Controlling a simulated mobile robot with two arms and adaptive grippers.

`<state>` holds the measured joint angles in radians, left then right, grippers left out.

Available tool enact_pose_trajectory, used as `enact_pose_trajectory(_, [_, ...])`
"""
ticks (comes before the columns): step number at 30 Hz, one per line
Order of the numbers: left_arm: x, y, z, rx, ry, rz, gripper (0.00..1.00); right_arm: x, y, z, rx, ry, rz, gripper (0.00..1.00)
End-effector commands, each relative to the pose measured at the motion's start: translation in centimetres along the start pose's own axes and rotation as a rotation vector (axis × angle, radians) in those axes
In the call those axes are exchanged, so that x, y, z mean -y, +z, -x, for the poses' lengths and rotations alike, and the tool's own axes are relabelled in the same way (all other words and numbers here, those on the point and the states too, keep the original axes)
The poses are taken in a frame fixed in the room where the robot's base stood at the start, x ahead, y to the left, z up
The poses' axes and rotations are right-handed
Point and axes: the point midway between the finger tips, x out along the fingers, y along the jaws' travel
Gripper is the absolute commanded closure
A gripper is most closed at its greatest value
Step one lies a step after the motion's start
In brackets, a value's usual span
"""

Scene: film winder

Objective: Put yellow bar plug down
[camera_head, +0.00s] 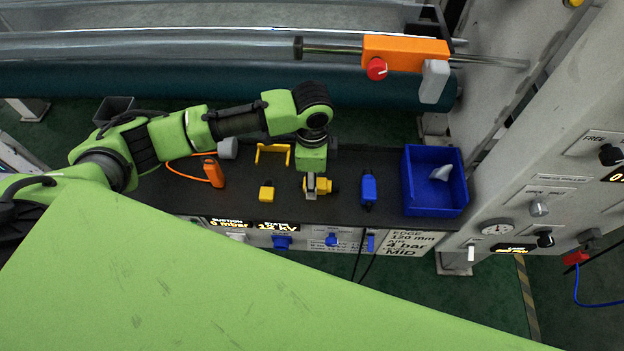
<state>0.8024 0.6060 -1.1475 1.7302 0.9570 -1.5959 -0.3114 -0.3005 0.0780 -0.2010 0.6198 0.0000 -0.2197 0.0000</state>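A yellow plug (326,187) is at the dark shelf (230,192), in the middle of the head view. My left gripper (312,186) points down at it, with its fingers over the plug's left part. The fingers hide part of the plug. It is too small to tell whether they are closed on it, or whether the plug touches the shelf. Another small yellow piece (266,191) sits to the left on the shelf. My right gripper is not in view.
A blue plug (369,189) stands to the right, then a blue bin (436,204) with a whitish piece inside. A yellow bracket (273,148) and an orange tool (214,172) are to the left. An orange block (405,49) sits on the rod above.

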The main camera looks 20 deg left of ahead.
Motion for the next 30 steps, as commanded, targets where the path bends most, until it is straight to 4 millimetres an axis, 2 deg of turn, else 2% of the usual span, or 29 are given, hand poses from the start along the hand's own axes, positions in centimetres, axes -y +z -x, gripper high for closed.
enact_pose_trajectory(9, [0.1, -0.1, 6.5, -0.002, -0.005, -0.002, 0.59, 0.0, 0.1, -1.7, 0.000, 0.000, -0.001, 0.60])
enact_pose_trajectory(15, [0.1, -0.1, 9.8, -0.001, -0.002, -0.001, 0.59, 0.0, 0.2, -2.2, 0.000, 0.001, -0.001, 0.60])
enact_pose_trajectory(21, [0.0, 0.0, 11.1, 0.001, 0.000, 0.000, 0.59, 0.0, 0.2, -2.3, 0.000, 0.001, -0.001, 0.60])
enact_pose_trajectory(30, [0.0, 0.0, 11.2, 0.001, 0.000, 0.000, 0.59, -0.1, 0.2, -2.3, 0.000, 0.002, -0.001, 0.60])
